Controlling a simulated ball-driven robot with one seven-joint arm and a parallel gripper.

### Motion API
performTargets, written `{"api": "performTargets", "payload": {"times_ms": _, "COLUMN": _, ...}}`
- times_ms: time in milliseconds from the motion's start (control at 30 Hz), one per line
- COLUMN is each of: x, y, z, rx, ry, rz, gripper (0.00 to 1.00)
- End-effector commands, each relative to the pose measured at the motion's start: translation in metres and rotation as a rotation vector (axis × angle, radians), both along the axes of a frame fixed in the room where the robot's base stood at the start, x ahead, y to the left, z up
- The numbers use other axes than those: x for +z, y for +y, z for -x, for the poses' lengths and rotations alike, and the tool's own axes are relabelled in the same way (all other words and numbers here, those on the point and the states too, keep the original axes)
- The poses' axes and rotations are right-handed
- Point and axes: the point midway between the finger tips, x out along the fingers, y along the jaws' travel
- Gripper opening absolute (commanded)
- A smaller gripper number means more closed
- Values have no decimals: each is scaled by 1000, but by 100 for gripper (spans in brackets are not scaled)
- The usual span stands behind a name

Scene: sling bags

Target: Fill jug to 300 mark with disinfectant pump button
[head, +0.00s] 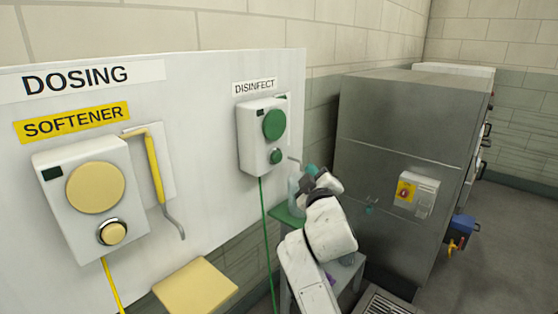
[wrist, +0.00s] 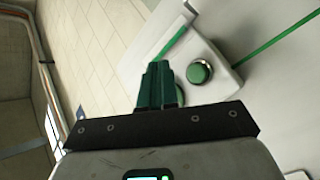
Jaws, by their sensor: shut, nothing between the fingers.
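The disinfectant pump (head: 251,139) is a white wall box under a "DISINFECT" label, with a large green disc (head: 274,125). Its small green button (head: 276,157) sits below the disc; in the wrist view the button (wrist: 199,72) has a metal ring. My gripper (head: 311,170) is to the right of the button in the head view. In the wrist view its green fingers (wrist: 158,84) are shut and empty, left of the button and apart from it in the picture. A pale, see-through jug (head: 293,187) stands on a green stand, partly hidden by my arm; its marks and level are unreadable.
The softener pump (head: 82,190) with a cream disc and button is at left, beside a yellow pipe (head: 155,168). A cream stand (head: 196,287) is below. The green stand (head: 282,214) is under the jug. A large steel machine (head: 398,135) stands close right of my arm.

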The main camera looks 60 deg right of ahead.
Motion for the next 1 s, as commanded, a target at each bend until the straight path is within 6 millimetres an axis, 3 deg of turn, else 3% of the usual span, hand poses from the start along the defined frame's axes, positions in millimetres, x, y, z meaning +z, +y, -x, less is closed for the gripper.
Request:
{"api": "performTargets", "payload": {"times_ms": 500, "x": -1, "y": -14, "z": -61, "rx": 1, "ry": 1, "rz": 1, "gripper": 0}}
{"api": "performTargets", "payload": {"times_ms": 1000, "x": 0, "y": -17, "z": -69, "rx": -1, "ry": 0, "rz": -1, "gripper": 0}}
